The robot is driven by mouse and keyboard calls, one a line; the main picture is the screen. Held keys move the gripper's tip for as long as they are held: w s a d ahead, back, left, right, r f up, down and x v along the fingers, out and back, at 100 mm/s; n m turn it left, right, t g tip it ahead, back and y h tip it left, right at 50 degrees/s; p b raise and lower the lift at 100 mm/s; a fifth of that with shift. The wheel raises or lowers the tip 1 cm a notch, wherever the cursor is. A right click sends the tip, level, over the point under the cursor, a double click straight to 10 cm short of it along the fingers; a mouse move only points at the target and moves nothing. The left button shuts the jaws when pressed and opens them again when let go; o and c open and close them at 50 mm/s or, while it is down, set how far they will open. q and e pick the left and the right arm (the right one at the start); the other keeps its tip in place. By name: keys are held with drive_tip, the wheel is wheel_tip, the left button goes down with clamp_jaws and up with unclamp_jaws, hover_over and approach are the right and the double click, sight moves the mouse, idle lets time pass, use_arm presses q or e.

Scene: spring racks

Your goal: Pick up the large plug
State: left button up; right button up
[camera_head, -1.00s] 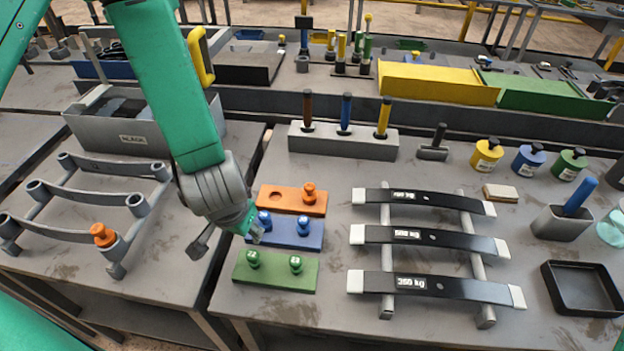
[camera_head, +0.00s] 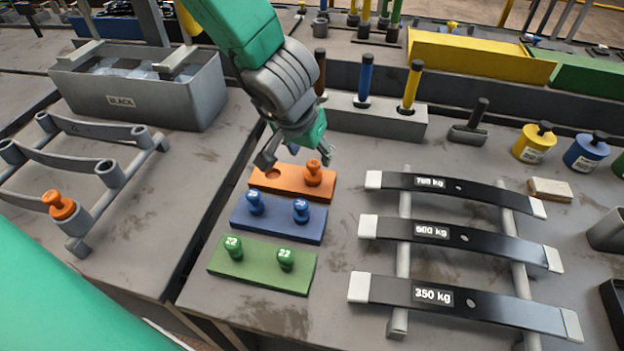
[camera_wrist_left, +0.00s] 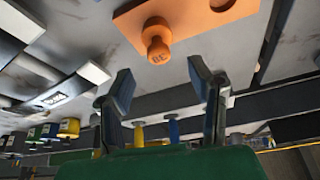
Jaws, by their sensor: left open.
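An orange plug (camera_head: 313,172) stands upright in the right hole of the orange block (camera_head: 275,181); the block's left hole is empty. In the left wrist view the orange plug (camera_wrist_left: 156,40) sits ahead of the fingers, apart from them. Another orange plug (camera_head: 60,206) stands on the rack post at the left. Two blue plugs (camera_head: 255,203) stand in the blue block (camera_head: 277,221) and two green plugs (camera_head: 285,259) in the green block (camera_head: 260,276). My left gripper (camera_head: 294,157) is open and empty just behind the orange block. My right gripper is not in view.
Several weighted springs (camera_head: 450,236) lie on a rack to the right. A grey holder (camera_head: 385,123) with upright handles stands behind the gripper. A grey bin (camera_head: 140,100) is at back left. Bare table (camera_head: 255,320) shows in front of the green block.

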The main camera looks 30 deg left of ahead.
sight(316, 164)
use_arm(q)
drive_tip(key=shift+d+f, duration=0.15)
drive_tip(key=shift+d, duration=0.15)
drive_tip(key=b+x, duration=0.2)
drive_tip(key=x, duration=0.2)
drive_tip(key=shift+a+f, duration=0.1)
drive_tip(key=shift+f, duration=0.15)
drive_tip(key=shift+w+a+f, duration=0.2)
drive_tip(key=shift+a+f, duration=0.05)
drive_tip(key=shift+a, duration=0.05)
drive_tip(key=shift+s+a, duration=0.1)
drive_tip(key=shift+a, duration=0.2)
drive_tip(key=shift+d+r, duration=0.1)
drive_tip(key=shift+d, duration=0.15)
drive_tip(key=c, duration=1)
drive_tip(key=shift+d, duration=0.45)
clamp_jaws()
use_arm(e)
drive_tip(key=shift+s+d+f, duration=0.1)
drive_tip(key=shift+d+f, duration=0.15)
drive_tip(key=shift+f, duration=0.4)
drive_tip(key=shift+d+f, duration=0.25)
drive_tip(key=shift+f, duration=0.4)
